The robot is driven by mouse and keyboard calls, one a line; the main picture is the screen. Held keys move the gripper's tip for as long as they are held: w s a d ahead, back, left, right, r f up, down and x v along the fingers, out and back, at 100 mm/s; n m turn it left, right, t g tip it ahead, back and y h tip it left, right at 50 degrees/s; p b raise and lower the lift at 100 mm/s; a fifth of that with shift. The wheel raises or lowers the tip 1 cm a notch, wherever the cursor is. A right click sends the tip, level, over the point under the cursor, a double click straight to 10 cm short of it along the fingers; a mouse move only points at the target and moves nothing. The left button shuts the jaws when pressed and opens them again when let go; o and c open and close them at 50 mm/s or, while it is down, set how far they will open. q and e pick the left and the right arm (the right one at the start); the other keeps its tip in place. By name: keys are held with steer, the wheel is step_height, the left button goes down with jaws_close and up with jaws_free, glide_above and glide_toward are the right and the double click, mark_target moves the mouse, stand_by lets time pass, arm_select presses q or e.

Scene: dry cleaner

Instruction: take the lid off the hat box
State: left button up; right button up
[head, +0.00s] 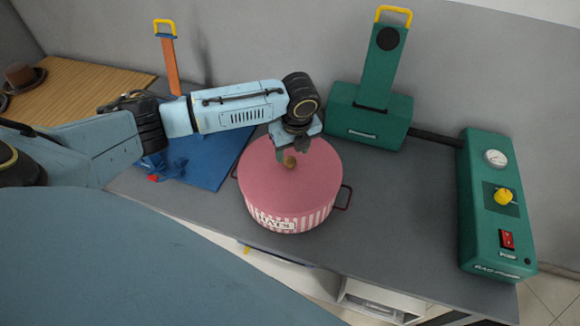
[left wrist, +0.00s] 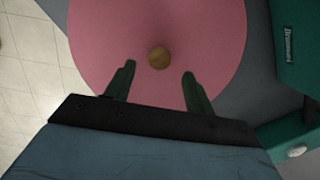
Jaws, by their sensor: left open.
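The hat box (head: 285,217) is round with pink and white stripes, a label on its front and dark red side handles. It stands on the grey counter. Its pink lid (head: 315,178) is on top, with a small brown-gold knob (head: 290,162) at the middle. My left gripper (head: 286,157) is over the lid, pointing down at the knob. In the left wrist view the open green fingers (left wrist: 160,80) lie to either side of the knob (left wrist: 159,58), which sits slightly beyond the fingertips. I cannot tell the exact height gap. My right gripper is not in view.
A green machine (head: 370,117) with an upright arm and yellow handle stands behind the box. A green control unit (head: 497,210) with gauge and red switch is at the right. A blue cloth or board (head: 215,165) lies to the left. The counter (head: 385,215) right of the box is clear.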

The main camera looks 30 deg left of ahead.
mark_target(290, 160)
arm_select(q)
steer(key=shift+w+a+f, duration=0.1)
steer(key=shift+a+f, duration=0.1)
steer(key=shift+f, duration=0.75)
steer(key=shift+w+a+f, duration=0.1)
steer(key=shift+a+f, duration=0.1)
steer(key=shift+f, duration=0.75)
steer(key=c, duration=1)
